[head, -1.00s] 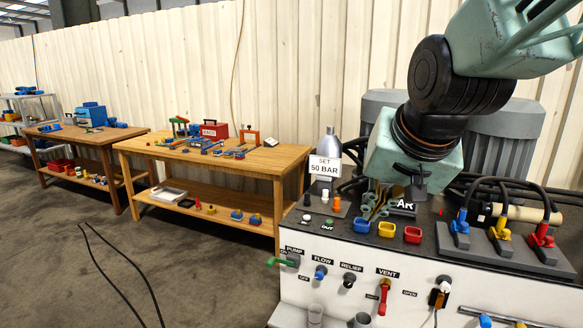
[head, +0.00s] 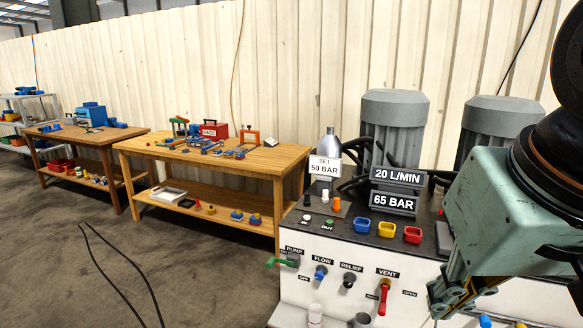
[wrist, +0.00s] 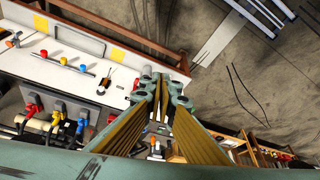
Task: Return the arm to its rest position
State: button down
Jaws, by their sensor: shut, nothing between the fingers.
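My gripper (head: 447,300) hangs at the lower right of the head view, in front of the right part of the white panel. My pale green arm fills the right edge there. In the wrist view the fingers of my gripper (wrist: 160,82) come together with nothing between them. Behind them lie the white panel (wrist: 95,50) and the grey floor (wrist: 225,80). The gripper appears apart from the panel, though the gap is hard to judge.
The console has a green pump handle (head: 281,262), a blue flow knob (head: 320,272), a relief knob (head: 349,280) and a red vent handle (head: 384,296). Displays read 20 L/MIN (head: 398,177) and 65 BAR (head: 393,202). A wooden workbench (head: 285,160) stands left; floor between is mostly clear.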

jog(key=s+f, duration=0.1)
jog(key=s, duration=0.5)
jog(key=shift+s+d+n+g, duration=0.3)
